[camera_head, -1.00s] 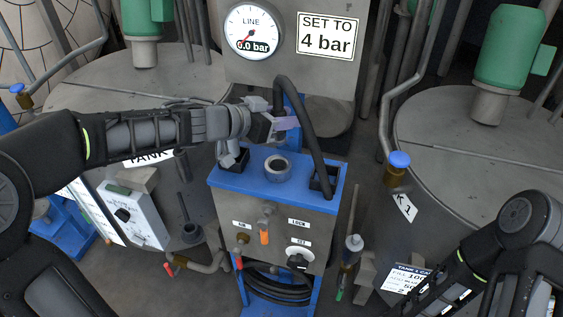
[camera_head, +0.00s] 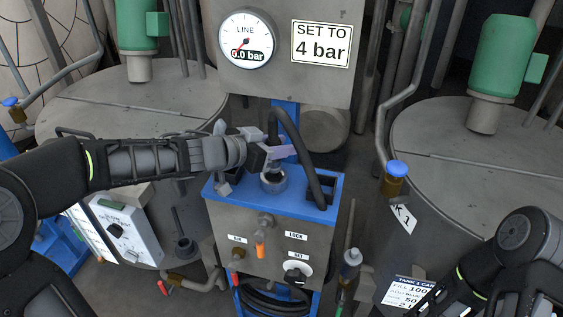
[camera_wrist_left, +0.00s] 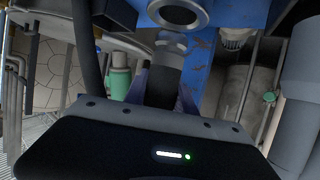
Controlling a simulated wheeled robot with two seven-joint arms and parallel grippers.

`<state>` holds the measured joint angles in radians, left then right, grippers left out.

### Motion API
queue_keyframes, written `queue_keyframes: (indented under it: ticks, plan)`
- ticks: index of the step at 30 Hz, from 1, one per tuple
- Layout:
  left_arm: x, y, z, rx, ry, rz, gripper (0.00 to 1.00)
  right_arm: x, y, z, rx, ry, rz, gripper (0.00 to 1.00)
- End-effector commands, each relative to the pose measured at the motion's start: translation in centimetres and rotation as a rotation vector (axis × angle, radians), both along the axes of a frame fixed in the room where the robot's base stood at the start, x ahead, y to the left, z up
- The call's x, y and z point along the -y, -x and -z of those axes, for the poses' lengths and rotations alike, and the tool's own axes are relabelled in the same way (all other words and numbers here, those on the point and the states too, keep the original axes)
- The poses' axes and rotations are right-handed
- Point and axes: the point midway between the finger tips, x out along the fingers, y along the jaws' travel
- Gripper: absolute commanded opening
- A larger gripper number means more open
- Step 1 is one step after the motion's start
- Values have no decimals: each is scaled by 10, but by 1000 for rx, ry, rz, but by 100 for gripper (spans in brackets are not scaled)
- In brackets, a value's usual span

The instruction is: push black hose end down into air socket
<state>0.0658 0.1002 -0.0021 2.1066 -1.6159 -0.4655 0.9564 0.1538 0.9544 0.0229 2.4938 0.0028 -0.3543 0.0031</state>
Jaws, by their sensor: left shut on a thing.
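My left gripper (camera_head: 275,152) is shut on the black hose end (camera_wrist_left: 166,72), just below where the hose (camera_head: 300,145) arches up. The grey ring of the air socket (camera_head: 273,181) sits on the blue top of the grey box. In the head view the hose end hangs over this ring, with its tip at the opening. In the left wrist view the socket ring (camera_wrist_left: 178,10) shows at the top edge with a dark opening, and the pale tip appears apart from it. The exact gap is hard to tell. My right gripper is out of view.
A gauge (camera_head: 246,38) reads 0.0 bar beside a "SET TO 4 bar" sign (camera_head: 321,43). Knobs and valves line the box front; large tanks flank it.

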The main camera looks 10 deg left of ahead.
Motion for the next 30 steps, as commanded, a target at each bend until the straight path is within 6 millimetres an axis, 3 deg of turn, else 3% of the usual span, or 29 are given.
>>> queue_keyframes:
  ticks: [9, 21, 22, 30]
  plan:
    - [0, 0, 48, -2, 1, 0, 0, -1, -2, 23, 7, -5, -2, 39]
    - [0, 0, 51, -1, 1, 0, 0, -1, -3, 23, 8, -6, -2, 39]
    - [0, 0, 51, -1, 0, 0, 33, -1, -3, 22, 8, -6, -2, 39]
    - [0, 0, 50, -1, 0, 0, 54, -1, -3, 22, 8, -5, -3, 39]
